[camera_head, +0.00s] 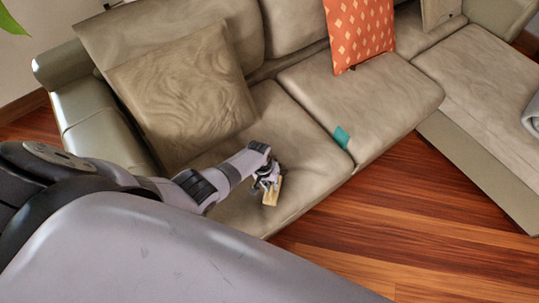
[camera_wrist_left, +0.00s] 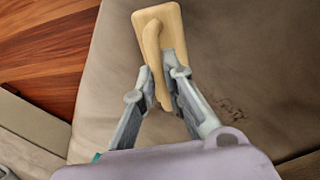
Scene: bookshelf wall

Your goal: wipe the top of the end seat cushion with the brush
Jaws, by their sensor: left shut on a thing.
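The brush (camera_head: 271,193) is a tan block with a raised handle. My left gripper (camera_head: 266,180) is shut on it, over the front part of the end seat cushion (camera_head: 300,145). In the left wrist view, the brush (camera_wrist_left: 171,28) has its handle between the two fingers of the left gripper (camera_wrist_left: 161,82). The beige cushion (camera_wrist_left: 275,65) lies below, with a patch of small dark marks (camera_wrist_left: 231,106) to the right of the fingers. I cannot tell whether the brush touches the cushion. My right gripper is not in view.
A large beige pillow (camera_head: 185,95) leans at the back left of the cushion. A small teal item (camera_head: 341,137) lies at the seam with the neighbouring cushion (camera_head: 375,95). An orange patterned pillow (camera_head: 358,32) stands farther back. Wooden floor (camera_head: 430,220) in front is clear.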

